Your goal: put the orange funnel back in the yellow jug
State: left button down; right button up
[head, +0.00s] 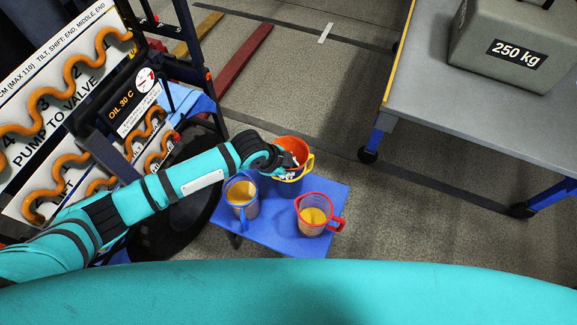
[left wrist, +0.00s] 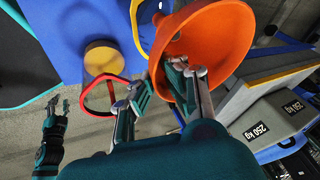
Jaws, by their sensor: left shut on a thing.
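The orange funnel (head: 291,147) is held by my left gripper (head: 283,170), which is shut on it. In the left wrist view the wide funnel (left wrist: 222,38) fills the upper middle, with my left gripper (left wrist: 163,82) at its near side. The yellow jug (head: 309,165) is mostly hidden behind funnel and gripper in the head view. Its yellow rim (left wrist: 135,22) shows beside the funnel in the left wrist view. I cannot tell whether the spout is inside the jug. My right gripper (left wrist: 58,103) hangs empty and open, far from the funnel, and is outside the head view.
A blue jug (head: 242,196) and a red jug (head: 313,213), both with amber contents, stand on the blue table (head: 275,234) close by. A rack with orange hoses (head: 75,75) is at left. A grey bench (head: 440,110) with a 250 kg weight (head: 512,45) is at right.

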pick_arm(q)
jog(key=shift+f, duration=0.2)
jog(key=shift+f, duration=0.45)
jog(key=shift+f, duration=0.2)
dwell(0.5)
jog(key=c, duration=1.4)
grip_release()
jog(key=shift+o, duration=0.2)
